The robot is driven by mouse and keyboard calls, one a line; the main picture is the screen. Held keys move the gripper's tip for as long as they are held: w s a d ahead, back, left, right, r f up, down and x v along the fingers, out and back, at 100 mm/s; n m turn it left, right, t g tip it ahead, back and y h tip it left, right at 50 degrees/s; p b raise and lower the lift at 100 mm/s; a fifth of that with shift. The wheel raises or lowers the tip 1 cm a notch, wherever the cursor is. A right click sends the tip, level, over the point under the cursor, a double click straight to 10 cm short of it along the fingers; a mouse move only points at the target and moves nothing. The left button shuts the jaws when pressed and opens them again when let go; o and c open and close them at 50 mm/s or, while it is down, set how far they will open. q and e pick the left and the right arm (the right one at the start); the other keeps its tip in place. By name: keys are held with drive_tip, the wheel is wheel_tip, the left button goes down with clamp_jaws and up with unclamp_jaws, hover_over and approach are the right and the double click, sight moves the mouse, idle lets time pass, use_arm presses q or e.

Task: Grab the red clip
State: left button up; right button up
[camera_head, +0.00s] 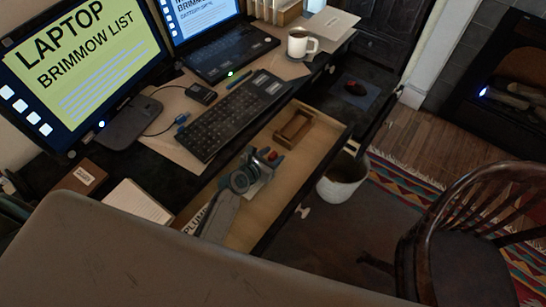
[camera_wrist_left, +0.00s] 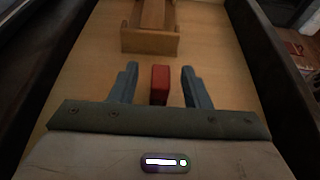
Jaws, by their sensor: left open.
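The red clip (camera_wrist_left: 160,84) is a small red block in the open desk drawer. In the left wrist view it stands between the two blue-grey fingers of my left gripper (camera_wrist_left: 160,87), with a visible gap on each side. In the head view my left gripper (camera_head: 264,163) reaches down into the drawer (camera_head: 310,137), and the red clip (camera_head: 272,155) shows as a small red spot at its fingertips. The gripper is open and not closed on the clip. The lower part of the clip is hidden by my gripper body. My right gripper is not in view.
A wooden box (camera_head: 294,125) lies farther along the drawer. The keyboard (camera_head: 236,115) and laptop (camera_head: 227,50) are on the desk beside it. A white bin (camera_head: 342,180) stands on the floor past the drawer front. A wooden chair (camera_head: 465,235) is at the right.

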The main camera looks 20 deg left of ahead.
use_arm(q)
drive_tip(key=shift+x, duration=0.75)
clamp_jaws()
